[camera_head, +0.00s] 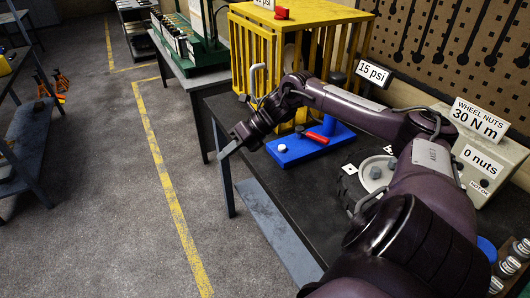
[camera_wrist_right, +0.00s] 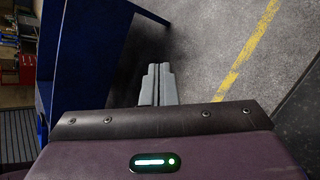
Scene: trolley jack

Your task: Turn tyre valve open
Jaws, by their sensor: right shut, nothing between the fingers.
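A blue base plate (camera_head: 300,153) lies on the dark bench. A red lever (camera_head: 317,137) sits on it, with a white round knob (camera_head: 283,148) near its left end. I cannot tell for sure which part is the tyre valve, or its open or shut position. My right gripper (camera_head: 229,149) hangs over the bench's left edge, left of the blue plate and apart from it. Its grey fingers are shut and empty; they also show together in the right wrist view (camera_wrist_right: 158,68). My left gripper is not in view.
A yellow cage (camera_head: 260,50) stands behind the plate, with a small red part (camera_head: 282,13) on top. A "15 psi" sign (camera_head: 374,73) stands to its right. A wheel nut box (camera_head: 483,165) is at the right.

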